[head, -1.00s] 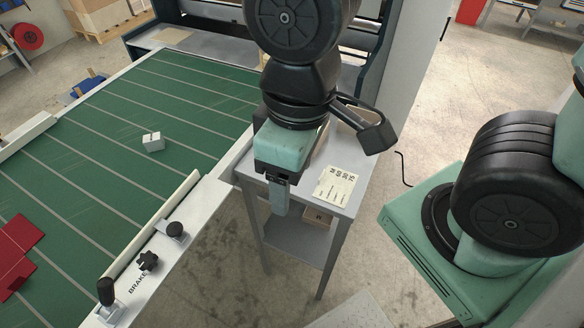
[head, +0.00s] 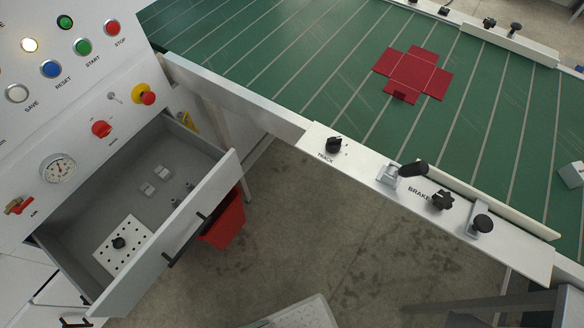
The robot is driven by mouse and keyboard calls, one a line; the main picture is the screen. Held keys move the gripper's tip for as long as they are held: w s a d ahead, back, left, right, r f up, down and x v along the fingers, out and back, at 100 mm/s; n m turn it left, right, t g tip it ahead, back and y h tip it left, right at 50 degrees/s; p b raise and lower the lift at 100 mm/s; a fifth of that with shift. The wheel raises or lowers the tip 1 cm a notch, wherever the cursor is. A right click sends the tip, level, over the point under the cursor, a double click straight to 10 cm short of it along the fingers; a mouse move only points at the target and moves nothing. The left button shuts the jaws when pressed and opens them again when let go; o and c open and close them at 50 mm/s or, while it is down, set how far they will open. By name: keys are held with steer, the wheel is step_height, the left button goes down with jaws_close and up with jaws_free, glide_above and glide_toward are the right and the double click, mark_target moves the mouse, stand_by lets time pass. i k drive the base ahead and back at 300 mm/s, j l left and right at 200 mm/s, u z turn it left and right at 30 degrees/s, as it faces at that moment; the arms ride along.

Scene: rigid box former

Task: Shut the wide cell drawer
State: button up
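The wide cell drawer (head: 205,193) is pulled well out of the white control cabinet (head: 75,120), at the left of the head view. Its grey front panel carries a dark bar handle (head: 187,241) on the outer face. My gripper is not in the head view now.
The green conveyor (head: 300,75) with a red flat box blank (head: 414,72) runs beyond a white rail with knobs and a brake lever (head: 405,173). A red bin (head: 226,220) stands below the drawer's front. Bare concrete floor (head: 300,230) lies right of the drawer.

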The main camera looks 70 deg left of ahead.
mark_target(69, 235)
steer(key=k+u, duration=0.1)
steer(key=u, duration=1.5)
steer(key=l+u, duration=0.1)
steer(key=u, duration=1.45)
steer(key=k+j+u, duration=0.1)
steer(key=j+u, duration=0.15)
steer(key=u, duration=0.15)
steer(key=j+u, duration=0.25)
steer(key=u, duration=0.15)
